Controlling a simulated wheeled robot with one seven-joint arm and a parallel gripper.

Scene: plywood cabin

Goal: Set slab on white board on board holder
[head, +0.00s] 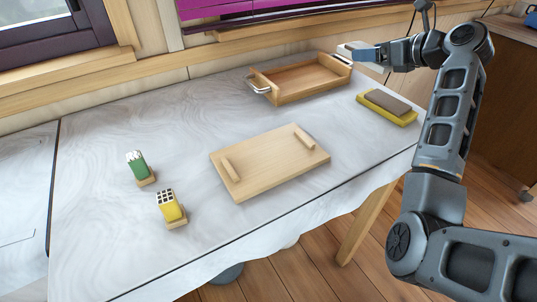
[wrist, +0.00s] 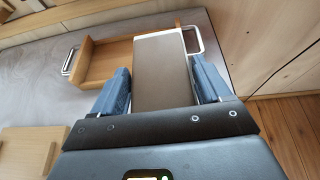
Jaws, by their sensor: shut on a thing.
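My gripper (head: 368,55) is at the far right of the table, beside the right end of the wooden tray. It is shut on a slab on a white board (wrist: 162,72), with one blue finger on each long side. The slab's brown-grey face fills the middle of the wrist view (wrist: 165,90), with a white edge at its far end. In the head view only a pale part of it (head: 346,50) shows past the fingers. The board holder (head: 270,162), a light wooden board with two raised rails, lies bare in mid-table. Its corner shows in the wrist view (wrist: 22,150).
A wooden tray with metal handles (head: 300,84) stands at the back. A brown slab on a yellow board (head: 386,107) lies at the right edge. Green (head: 138,167) and yellow (head: 170,208) items on small wooden blocks stand at left. The table around the holder is clear.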

